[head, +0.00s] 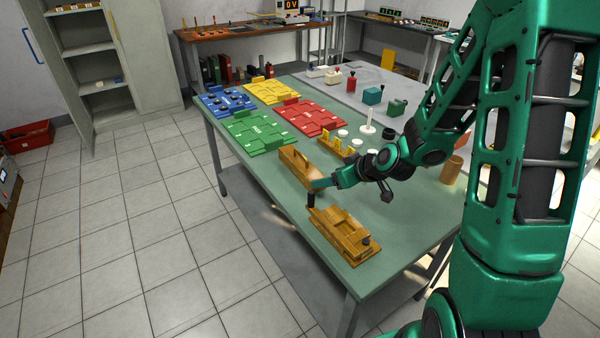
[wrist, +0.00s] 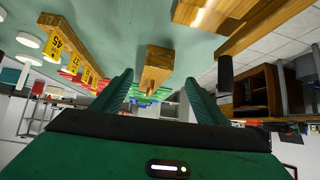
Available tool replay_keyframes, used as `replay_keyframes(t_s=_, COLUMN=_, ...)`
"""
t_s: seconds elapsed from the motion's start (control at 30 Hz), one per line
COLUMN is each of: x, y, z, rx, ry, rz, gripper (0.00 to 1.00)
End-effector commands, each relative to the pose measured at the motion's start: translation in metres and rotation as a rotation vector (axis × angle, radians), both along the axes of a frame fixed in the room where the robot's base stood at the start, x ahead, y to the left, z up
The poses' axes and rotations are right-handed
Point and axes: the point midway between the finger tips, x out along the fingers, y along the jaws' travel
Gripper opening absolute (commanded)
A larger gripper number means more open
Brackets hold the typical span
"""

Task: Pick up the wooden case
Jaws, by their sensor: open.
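The wooden case (head: 296,163) looks like a long light-brown block lying on the green table, left of my arm in the head view. In the wrist view its near end (wrist: 155,66) shows between my two fingers, ahead of the fingertips. My gripper (head: 316,184) is by the case's front end, open and empty; its fingers (wrist: 159,82) stand apart on either side of that end. I cannot tell whether they touch it.
A wooden rack with yellow number tags (head: 335,146) and white discs stand behind. Coloured boards, such as the green one (head: 258,133), cover the table's far left. The table's front right corner is clear.

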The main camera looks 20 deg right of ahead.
Motion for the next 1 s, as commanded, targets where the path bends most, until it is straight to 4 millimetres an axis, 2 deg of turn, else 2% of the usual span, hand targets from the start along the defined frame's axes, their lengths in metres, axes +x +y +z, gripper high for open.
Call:
replay_keyframes(t_s=0.03, x=0.011, y=0.007, z=-0.007, rx=0.025, ry=-0.041, rz=-0.001, gripper=0.67)
replay_keyframes(t_s=0.2, x=0.041, y=0.020, z=-0.013, rx=0.078, ry=-0.190, rz=-0.042, gripper=0.67)
replay_keyframes(t_s=0.47, x=0.061, y=0.018, z=-0.016, rx=0.108, ry=-0.295, rz=-0.118, gripper=0.67)
replay_keyframes(t_s=0.8, x=0.100, y=0.029, z=-0.032, rx=0.109, ry=-0.305, rz=-0.124, gripper=0.67)
replay_keyframes(t_s=1.0, x=0.113, y=0.032, z=-0.037, rx=0.108, ry=-0.306, rz=-0.126, gripper=0.67)
